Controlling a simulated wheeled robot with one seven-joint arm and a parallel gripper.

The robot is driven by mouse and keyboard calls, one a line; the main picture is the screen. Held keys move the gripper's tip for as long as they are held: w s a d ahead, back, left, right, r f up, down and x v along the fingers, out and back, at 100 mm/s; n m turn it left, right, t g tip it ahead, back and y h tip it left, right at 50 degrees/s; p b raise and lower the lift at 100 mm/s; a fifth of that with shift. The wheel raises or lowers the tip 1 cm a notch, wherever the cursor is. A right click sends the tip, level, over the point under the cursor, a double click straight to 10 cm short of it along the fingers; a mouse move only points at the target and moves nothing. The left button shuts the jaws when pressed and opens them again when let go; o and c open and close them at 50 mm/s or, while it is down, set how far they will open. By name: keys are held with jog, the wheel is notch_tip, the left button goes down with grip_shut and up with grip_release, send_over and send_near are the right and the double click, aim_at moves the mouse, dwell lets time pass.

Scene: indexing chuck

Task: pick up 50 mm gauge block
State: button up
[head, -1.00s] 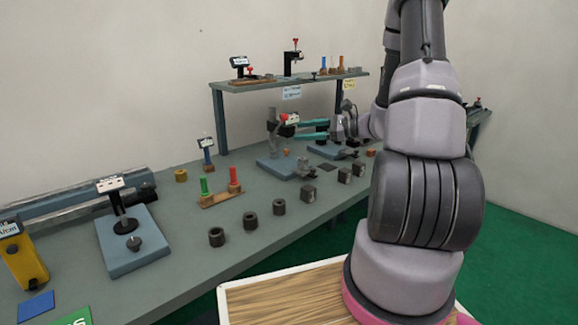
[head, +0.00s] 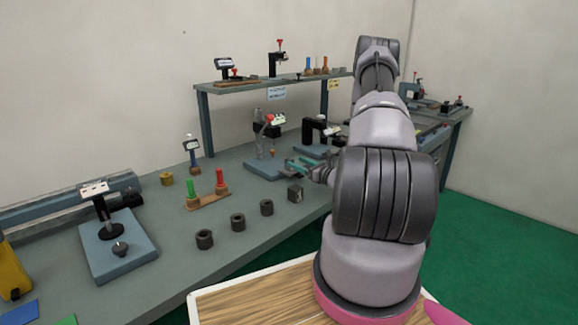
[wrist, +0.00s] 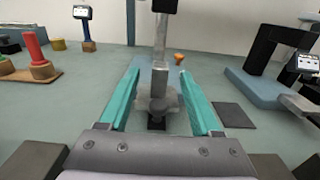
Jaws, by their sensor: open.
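My gripper (wrist: 158,85) is open, with its two teal fingers pointing forward and nothing clearly held between them. It also shows in the head view (head: 304,165), low over the bench beside a gauge stand (head: 262,150). In the wrist view the stand's grey column and clamp (wrist: 159,85) appear between the fingers; I cannot tell whether they touch. No object can be surely made out as the 50 mm gauge block. A small dark piece (wrist: 156,123) below the clamp is partly hidden and too unclear to name.
A dark cube (head: 295,194) and several black rings (head: 238,222) stand along the bench's front edge. A black arch-shaped fixture (wrist: 272,60) is to the right. A flat dark plate (wrist: 233,115) lies near the right finger. A raised shelf (head: 270,82) spans the back.

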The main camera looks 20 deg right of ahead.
aim_at(292, 161)
jog(key=x, duration=0.5)
jog(key=shift+w+f, duration=0.15)
grip_shut()
